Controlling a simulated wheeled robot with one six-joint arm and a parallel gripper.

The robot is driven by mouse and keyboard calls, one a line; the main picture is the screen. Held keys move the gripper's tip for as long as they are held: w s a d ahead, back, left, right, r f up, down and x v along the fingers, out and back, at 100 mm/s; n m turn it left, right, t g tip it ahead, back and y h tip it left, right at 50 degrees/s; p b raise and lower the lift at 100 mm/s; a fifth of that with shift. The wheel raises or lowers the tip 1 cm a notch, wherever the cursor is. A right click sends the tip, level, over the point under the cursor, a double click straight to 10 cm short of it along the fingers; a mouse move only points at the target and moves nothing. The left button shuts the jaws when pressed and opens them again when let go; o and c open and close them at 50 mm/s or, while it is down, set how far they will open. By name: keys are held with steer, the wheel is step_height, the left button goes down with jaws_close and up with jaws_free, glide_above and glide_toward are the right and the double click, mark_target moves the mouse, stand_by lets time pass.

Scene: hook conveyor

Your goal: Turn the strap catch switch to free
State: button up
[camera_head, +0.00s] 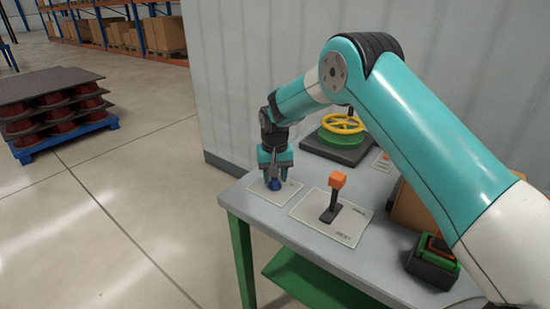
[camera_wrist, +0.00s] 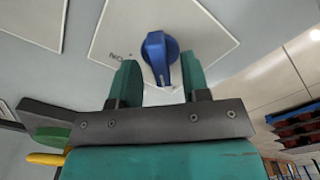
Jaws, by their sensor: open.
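A blue rotary switch knob (camera_wrist: 156,52) sits on a white label plate (camera_wrist: 108,42) in the wrist view. Part of a printed word shows on the plate to the left of the knob, too small to read surely. My gripper (camera_wrist: 162,75) is open, with one green finger on each side of the knob's near end; I cannot tell whether either finger touches it. In the head view my gripper (camera_head: 275,172) points down at the table's left end, and the blue knob (camera_head: 274,185) shows just under it.
On the grey table (camera_head: 285,225) stand an orange-topped lever (camera_head: 333,196) on its own plate, a yellow handwheel (camera_head: 343,123) behind, and a dark box with green and orange parts (camera_head: 434,262) at right. A wall stands behind. Open floor lies left.

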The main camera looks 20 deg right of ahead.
mark_target(275, 179)
step_height(275, 179, up, 17)
steer(key=b, duration=0.1)
steer(key=shift+s, duration=0.1)
stand_by(0.3)
